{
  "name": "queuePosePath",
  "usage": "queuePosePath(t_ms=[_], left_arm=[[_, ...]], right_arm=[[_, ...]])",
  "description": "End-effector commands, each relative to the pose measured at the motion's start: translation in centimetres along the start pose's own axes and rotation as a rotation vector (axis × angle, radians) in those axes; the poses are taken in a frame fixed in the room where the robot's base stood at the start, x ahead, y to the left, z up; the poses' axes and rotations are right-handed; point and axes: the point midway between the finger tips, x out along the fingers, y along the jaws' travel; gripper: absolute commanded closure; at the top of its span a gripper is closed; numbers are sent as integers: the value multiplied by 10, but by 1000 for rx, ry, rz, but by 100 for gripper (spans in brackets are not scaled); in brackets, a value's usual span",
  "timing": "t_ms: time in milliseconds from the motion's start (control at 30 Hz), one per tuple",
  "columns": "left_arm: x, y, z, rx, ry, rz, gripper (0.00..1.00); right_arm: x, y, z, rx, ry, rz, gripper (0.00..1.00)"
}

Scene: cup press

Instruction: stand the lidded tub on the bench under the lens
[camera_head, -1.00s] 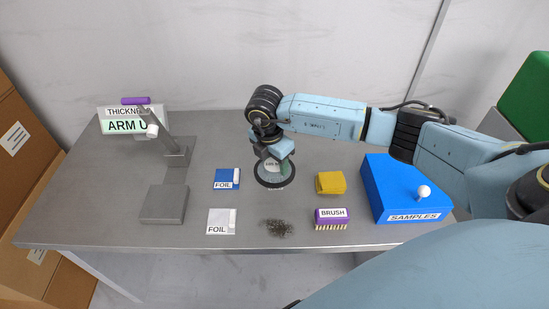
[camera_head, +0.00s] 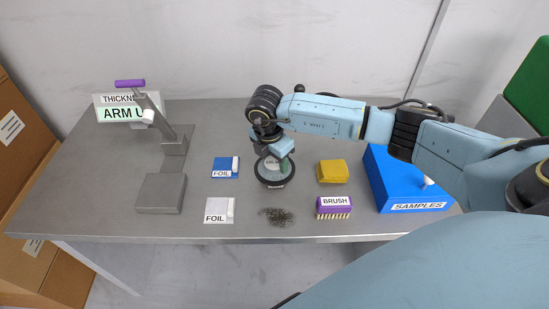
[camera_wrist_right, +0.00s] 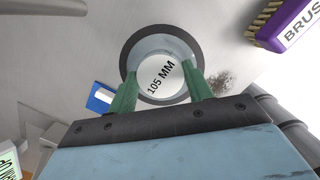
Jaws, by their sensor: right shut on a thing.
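A round piece marked 105 MM (camera_head: 272,178) has a wide dark ring at its foot, a pale body and a white top. It also shows in the right wrist view (camera_wrist_right: 159,78). I cannot tell whether it is the lidded tub or the lens. My right gripper (camera_head: 277,157) reaches down over it, green fingers shut on its body from both sides; the fingers also show in the right wrist view (camera_wrist_right: 158,90). The piece is upright, low over the middle of the bench (camera_head: 90,190). Whether its ring touches the bench is unclear. My left gripper is not in view.
A grey stand with a block (camera_head: 160,194) and purple-handled arm (camera_head: 130,83) is at left, by a sign reading ARM U, cut off.

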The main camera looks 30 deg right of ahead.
Motion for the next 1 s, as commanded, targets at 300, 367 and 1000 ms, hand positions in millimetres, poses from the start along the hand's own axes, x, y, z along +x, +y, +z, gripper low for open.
queuePosePath(t_ms=[300,367,1000], left_arm=[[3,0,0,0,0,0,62],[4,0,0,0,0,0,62],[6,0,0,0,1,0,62]], right_arm=[[4,0,-1,0,0,0,70],[6,0,-1,0,0,0,70],[10,0,-2,0,0,0,24]])
